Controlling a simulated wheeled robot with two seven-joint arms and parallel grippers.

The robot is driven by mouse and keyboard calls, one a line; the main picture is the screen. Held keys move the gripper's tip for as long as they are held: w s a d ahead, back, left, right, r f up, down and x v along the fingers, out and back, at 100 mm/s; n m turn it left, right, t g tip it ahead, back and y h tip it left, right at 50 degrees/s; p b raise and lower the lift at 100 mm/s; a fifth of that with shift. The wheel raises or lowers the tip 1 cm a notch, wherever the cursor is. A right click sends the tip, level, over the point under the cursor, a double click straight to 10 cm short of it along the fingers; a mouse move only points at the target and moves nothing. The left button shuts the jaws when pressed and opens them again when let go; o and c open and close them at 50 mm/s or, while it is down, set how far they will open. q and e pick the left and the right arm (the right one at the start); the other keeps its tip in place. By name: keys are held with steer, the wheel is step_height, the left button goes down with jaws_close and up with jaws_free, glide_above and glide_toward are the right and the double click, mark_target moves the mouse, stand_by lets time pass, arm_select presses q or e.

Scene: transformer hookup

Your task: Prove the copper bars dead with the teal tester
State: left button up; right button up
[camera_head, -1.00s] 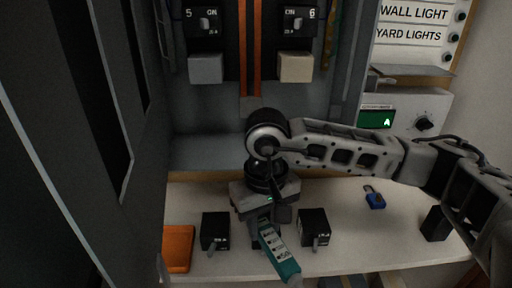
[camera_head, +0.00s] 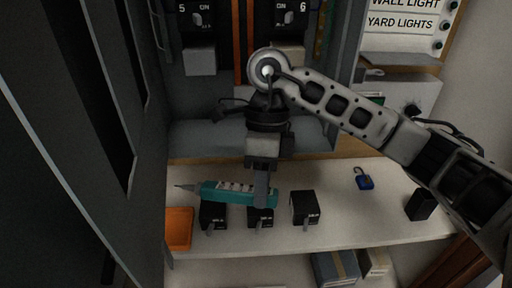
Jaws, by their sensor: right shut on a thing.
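The teal tester (camera_head: 225,192) is held level by my right gripper (camera_head: 262,190), its thin probe tip pointing left. My right gripper is shut on the tester's right end, above the row of black breakers on the shelf. The copper bars (camera_head: 240,45) run upright in the cabinet at the back, between the switches marked 5 and 6. Their lower part is partly hidden by my right arm. The tester is low and in front of the bars, apart from them. My left gripper is not in view.
Several black breakers, one of them at the right (camera_head: 304,208), stand on the white shelf (camera_head: 350,225). An orange box (camera_head: 179,229) lies at left, and a blue padlock (camera_head: 363,179) at right. The dark cabinet door (camera_head: 80,150) stands open along the left.

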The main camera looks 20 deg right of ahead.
steer(key=r+m+t+y, duration=0.1)
steer(key=m, duration=0.3)
steer(key=r+m+t+y+p, duration=0.1)
steer(key=r+m, duration=0.1)
steer(key=m, duration=0.1)
steer(key=a+r+m+t+y+p, duration=0.1)
steer(key=m, duration=0.3)
steer(key=shift+s+r+m+y, duration=0.1)
steer(key=shift+r+m+y, duration=0.2)
steer(key=shift+r+y, duration=0.1)
steer(key=m+t, duration=0.1)
steer(key=r+m, duration=0.1)
steer(key=m, duration=0.1)
steer(key=shift+a+r+m+t+p, duration=0.1)
steer(key=shift+r+m+t+p, duration=0.05)
steer(key=shift+m+t+p, duration=0.2)
steer(key=shift+w, duration=0.4)
steer(key=w+d, duration=0.2)
steer(key=w, duration=0.5)
steer(key=shift+w+d, duration=0.15)
steer(key=shift+w, duration=0.15)
stand_by(1.2)
steer(key=shift+s+a, duration=0.3)
steer(key=shift+s, duration=0.85)
steer(key=shift+s+a, duration=0.35)
steer(key=shift+s, duration=0.75)
steer(key=shift+s+a, duration=0.3)
steer(key=shift+s, duration=0.85)
